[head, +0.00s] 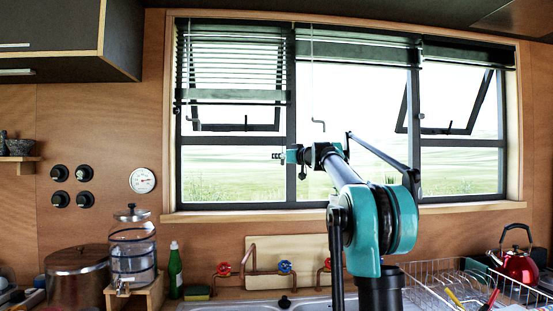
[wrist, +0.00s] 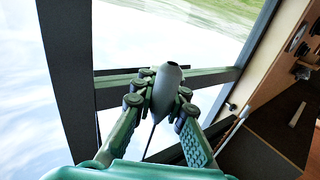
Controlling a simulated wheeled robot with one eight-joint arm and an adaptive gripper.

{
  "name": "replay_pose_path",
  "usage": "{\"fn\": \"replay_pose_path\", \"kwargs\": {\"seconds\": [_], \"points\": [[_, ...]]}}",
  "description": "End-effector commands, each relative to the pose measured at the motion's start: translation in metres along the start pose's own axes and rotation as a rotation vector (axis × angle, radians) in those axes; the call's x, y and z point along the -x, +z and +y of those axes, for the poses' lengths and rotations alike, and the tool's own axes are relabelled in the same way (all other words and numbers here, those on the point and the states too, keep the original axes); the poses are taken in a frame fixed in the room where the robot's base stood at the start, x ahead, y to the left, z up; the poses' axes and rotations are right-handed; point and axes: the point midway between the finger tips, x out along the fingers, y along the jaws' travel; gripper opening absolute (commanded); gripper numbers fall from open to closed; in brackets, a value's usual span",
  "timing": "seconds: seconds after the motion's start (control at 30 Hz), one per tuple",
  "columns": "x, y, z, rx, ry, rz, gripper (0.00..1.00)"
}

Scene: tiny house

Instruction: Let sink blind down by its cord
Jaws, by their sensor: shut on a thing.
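The left blind (head: 235,62) hangs partly lowered, with spread slats and a dark bottom rail above the middle of its window. The middle blind (head: 358,50) and the right blind (head: 462,54) are gathered near the top of the frame. My gripper (head: 280,156) is in front of the post between the left and middle panes. In the wrist view, my gripper (wrist: 163,92) is shut on a dark tapered cord pull (wrist: 171,76). A thin dark cord (wrist: 151,140) runs from the pull between the fingers. Its upper end is not clear in the head view.
A thin pale cord or rod (head: 312,85) hangs before the middle pane. Below the window are a glass dispenser (head: 133,250), a green bottle (head: 175,270), taps (head: 285,267), a dish rack (head: 435,280) and a red kettle (head: 516,265). A cupboard (head: 60,35) juts out upper left.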

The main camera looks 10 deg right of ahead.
Motion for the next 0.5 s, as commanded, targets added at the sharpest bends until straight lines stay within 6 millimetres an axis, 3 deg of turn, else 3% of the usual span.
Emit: {"fn": "replay_pose_path", "kwargs": {"seconds": [0.5], "points": [[-0.002, -0.088, 0.002, -0.001, 0.002, 0.001, 0.00]]}}
